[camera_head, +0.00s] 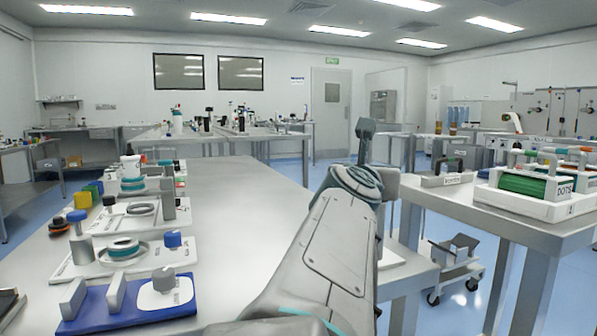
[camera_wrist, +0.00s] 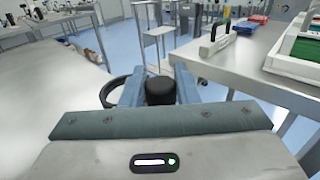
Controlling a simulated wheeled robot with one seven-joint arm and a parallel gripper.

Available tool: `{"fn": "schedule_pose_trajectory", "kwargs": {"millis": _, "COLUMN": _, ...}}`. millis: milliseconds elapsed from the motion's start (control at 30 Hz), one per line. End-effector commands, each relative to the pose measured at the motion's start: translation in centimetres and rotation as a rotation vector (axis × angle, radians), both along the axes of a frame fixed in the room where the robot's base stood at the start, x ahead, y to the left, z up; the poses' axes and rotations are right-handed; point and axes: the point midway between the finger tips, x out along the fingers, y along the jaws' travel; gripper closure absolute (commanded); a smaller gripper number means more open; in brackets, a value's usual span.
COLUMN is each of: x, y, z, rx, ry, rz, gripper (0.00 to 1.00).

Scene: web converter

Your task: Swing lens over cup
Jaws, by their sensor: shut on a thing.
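In the wrist view my gripper (camera_wrist: 157,76) has its two blue fingers closed on a black round knob (camera_wrist: 160,91). A dark ring (camera_wrist: 104,94), which may be the lens frame, shows just left of the left finger and is partly hidden by it. I cannot tell if the ring and knob are joined. In the head view my arm reaches forward along the bench's right side, and the gripper and held knob are hidden. A white cup-like piece (camera_head: 130,166) stands on the left of the bench. I cannot tell if it is the task's cup.
The long grey bench (camera_head: 235,215) is clear in its middle. Its left side holds white fixture plates with teal rings and a blue tray (camera_head: 130,308). A right-hand table (camera_head: 450,200) carries a white crate (camera_head: 535,205) with green contents. A small cart (camera_head: 455,265) stands on the floor.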

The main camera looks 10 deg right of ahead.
Motion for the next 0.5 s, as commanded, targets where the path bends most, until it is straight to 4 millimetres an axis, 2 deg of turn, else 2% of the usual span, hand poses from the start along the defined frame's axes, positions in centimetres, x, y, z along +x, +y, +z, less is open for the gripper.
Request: {"fn": "schedule_pose_trajectory", "kwargs": {"millis": 500, "x": 0.06, "y": 0.54, "z": 0.24, "rx": -0.002, "ry": -0.003, "rz": -0.004, "gripper": 1.0}}
